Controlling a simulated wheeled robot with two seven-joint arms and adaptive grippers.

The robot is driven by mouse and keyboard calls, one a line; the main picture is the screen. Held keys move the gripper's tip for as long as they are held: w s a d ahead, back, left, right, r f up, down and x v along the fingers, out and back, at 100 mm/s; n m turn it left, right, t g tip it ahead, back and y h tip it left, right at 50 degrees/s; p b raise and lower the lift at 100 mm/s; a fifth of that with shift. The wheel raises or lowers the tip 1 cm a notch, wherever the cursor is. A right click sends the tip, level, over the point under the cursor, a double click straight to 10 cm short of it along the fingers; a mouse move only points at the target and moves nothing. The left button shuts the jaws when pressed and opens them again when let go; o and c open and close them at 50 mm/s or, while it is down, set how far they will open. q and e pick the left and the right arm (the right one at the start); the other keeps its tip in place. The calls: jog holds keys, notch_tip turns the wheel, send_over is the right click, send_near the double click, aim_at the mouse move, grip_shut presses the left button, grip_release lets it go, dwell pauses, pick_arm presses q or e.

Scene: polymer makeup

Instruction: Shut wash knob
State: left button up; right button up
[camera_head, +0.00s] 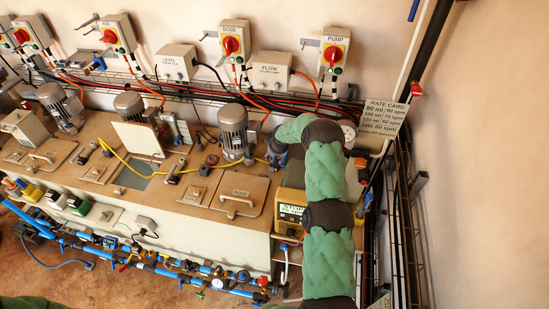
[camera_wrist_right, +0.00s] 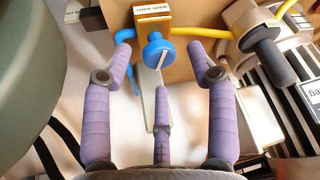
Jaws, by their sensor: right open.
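In the right wrist view, a round blue knob (camera_wrist_right: 154,48) with a pale line across its face sits on an orange block (camera_wrist_right: 152,16) that carries a white label, too blurred to read surely. My right gripper (camera_wrist_right: 160,58) is open, its purple fingers spread to the left, right and below the knob. I see no finger clearly touching it. In the head view my right arm in its green sleeve crosses the right side and hides the area behind it; I cannot make out its gripper there. My left gripper is not in view.
Yellow tube (camera_wrist_right: 208,33) runs sideways from the orange block. A dark grey cylinder (camera_wrist_right: 268,55) on a beige fitting is to the right. The brown bench top (camera_head: 95,160) holds motors and lids. Red switches (camera_head: 334,54) line the wall above.

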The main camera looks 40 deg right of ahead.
jog(key=shift+x, duration=1)
jog(key=c, duration=1.1)
jog(key=shift+c, duration=0.2)
